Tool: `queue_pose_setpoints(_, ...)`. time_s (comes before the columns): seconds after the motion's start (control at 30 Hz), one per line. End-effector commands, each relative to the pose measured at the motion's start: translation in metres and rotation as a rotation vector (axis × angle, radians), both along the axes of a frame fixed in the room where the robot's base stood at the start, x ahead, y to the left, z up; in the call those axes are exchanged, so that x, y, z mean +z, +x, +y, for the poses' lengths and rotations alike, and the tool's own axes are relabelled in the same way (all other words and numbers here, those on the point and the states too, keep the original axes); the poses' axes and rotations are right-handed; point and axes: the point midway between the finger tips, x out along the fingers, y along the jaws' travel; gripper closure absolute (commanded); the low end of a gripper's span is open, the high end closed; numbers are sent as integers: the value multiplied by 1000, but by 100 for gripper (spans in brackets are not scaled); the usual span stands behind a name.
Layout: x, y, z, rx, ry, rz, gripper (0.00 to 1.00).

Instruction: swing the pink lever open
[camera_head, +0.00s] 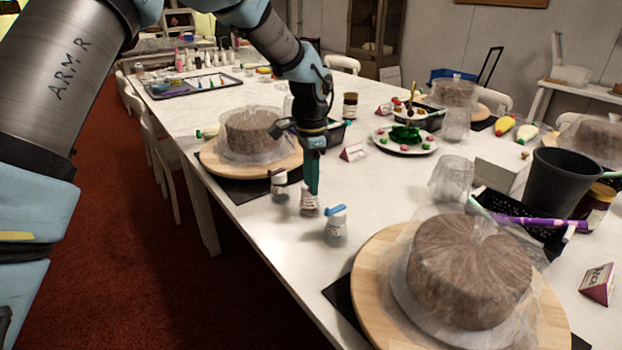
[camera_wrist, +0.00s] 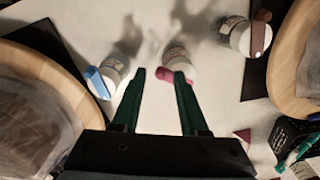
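The pink lever (camera_wrist: 164,74) sits on the top of a small clear bottle (camera_wrist: 177,56) with a pale label, in the upper middle of the wrist view. The same bottle (camera_head: 309,205) stands upright near the table's front edge in the head view, right under my gripper (camera_head: 313,190). In the wrist view my gripper (camera_wrist: 159,75) has its two green fingers apart with nothing held between them. The right fingertip overlaps the pink lever in the picture and hides part of it. I cannot tell whether they touch.
A bottle with a blue lever (camera_head: 336,224) stands close on the right, and one with a brown lever (camera_head: 278,183) on the left. Wrapped cakes on wooden turntables (camera_head: 365,285) flank them. A plate of sweets (camera_head: 405,149) lies farther back, with bare white table between.

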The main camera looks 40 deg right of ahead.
Motion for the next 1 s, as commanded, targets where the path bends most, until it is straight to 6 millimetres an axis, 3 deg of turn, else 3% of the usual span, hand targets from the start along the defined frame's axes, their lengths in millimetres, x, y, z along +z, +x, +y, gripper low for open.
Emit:
queue_pose_setpoints(0.03, 0, 0, 0, 0, 0, 0, 62)
queue_pose_setpoints(0.37, 0, 0, 0, 0, 0, 0, 99)
queue_pose_setpoints(1.0, 1, -1, -1, 20, 0, 0, 100)
